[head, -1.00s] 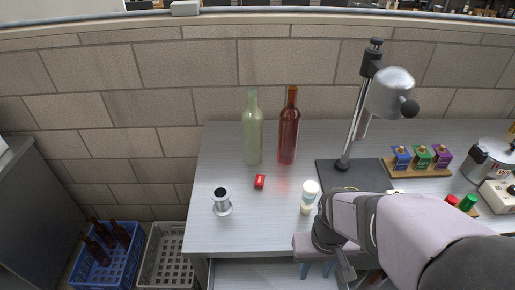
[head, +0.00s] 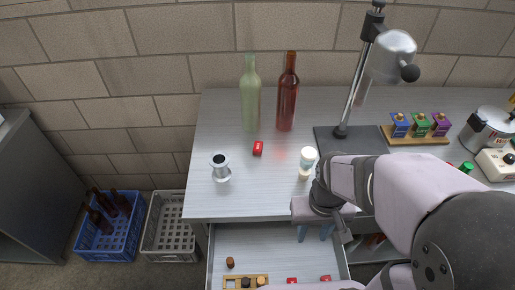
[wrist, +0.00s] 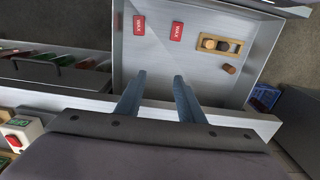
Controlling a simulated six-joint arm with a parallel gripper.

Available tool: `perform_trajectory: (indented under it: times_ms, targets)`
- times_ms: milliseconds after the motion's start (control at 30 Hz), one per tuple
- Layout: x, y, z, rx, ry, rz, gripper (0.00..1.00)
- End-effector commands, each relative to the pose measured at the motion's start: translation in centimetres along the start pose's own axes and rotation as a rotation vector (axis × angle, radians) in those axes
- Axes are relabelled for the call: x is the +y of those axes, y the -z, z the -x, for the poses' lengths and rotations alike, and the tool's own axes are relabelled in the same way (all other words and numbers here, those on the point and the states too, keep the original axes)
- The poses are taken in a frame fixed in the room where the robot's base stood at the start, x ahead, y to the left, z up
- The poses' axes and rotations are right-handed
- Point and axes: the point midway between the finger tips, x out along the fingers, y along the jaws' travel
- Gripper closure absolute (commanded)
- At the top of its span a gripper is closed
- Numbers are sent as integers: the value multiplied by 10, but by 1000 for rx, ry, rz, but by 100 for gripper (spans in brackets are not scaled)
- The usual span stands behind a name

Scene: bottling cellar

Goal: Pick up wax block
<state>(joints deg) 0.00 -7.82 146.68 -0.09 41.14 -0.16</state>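Two more red blocks lie in the open drawer. In the wrist view they are a left block (wrist: 139,25) and a right block (wrist: 176,32), both labelled and flat on the drawer floor. In the head view they show at the bottom edge as one block (head: 292,281) and another (head: 326,278). My gripper (head: 315,236) is open and empty at the bench's front edge, above the drawer. In the wrist view its fingers (wrist: 160,75) point towards the drawer blocks, apart from them.
The drawer (head: 283,246) also holds a wooden rack (wrist: 236,49) with corks and a loose cork (wrist: 229,68).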

Motion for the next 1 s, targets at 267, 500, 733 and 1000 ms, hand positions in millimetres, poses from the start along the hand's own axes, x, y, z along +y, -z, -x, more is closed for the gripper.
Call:
perform_trajectory:
  times_ms: [267, 500, 733, 1000]
  targets:
    - [0, 0, 0, 0, 0, 0, 55]
    - [0, 0, 0, 0, 0, 0, 55]
    - [0, 1, 14, 4, 0, 0, 55]
    - [-1, 2, 53, 9, 3, 2, 55]
